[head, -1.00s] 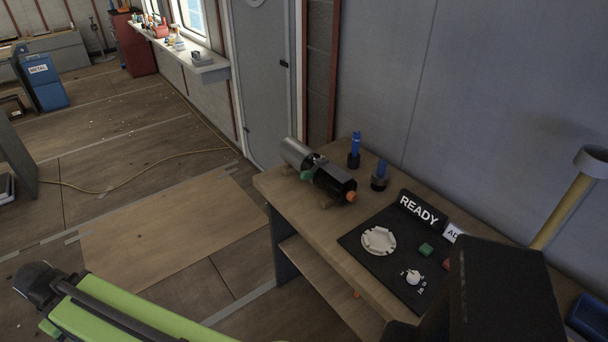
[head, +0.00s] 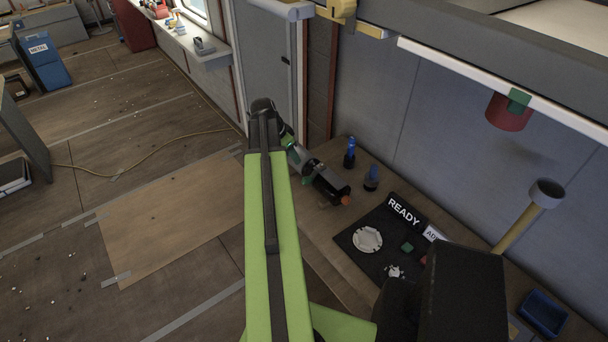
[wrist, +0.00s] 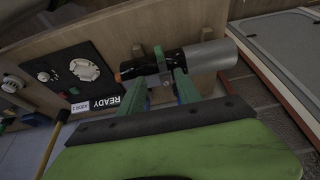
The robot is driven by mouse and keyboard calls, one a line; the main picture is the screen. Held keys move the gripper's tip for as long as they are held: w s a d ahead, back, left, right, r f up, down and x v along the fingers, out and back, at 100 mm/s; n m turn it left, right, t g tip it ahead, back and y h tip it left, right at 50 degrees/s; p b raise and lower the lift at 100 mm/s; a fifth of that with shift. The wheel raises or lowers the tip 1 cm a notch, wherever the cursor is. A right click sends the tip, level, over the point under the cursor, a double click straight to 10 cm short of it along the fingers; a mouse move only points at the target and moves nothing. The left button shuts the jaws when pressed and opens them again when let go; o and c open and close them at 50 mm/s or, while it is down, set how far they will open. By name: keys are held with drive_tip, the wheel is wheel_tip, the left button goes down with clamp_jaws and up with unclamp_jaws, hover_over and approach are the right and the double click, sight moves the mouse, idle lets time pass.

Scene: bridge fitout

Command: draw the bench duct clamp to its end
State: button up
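The bench duct (head: 325,184) lies on the workbench, a grey pipe joined to a black section with an orange knob at its end. It also shows in the wrist view (wrist: 205,57). A green clamp handle (wrist: 160,59) stands at the joint between black and grey, and it shows small in the head view (head: 306,168). My gripper (wrist: 159,80) is over the duct with its two fingers apart, one on each side of the handle's line. Whether they touch the clamp I cannot tell. In the head view my arm hides most of the gripper and the duct's far end.
A black panel (head: 345,243) with a READY sign, white dial and buttons lies right of the duct. Two blue-topped items (head: 350,152) stand behind the duct near the wall. An overhead frame (head: 450,62) with a red cylinder (head: 508,113) hangs above.

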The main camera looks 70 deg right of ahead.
sight(305, 178)
drive_tip(key=b+x, duration=0.5)
drive_tip(key=x, duration=0.1)
drive_tip(key=b+x, duration=1.1)
drive_tip(key=shift+w+f, duration=0.2)
drive_tip(key=shift+f, duration=0.25)
drive_tip(key=shift+r, duration=0.1)
drive_tip(key=shift+c, duration=0.4)
clamp_jaws()
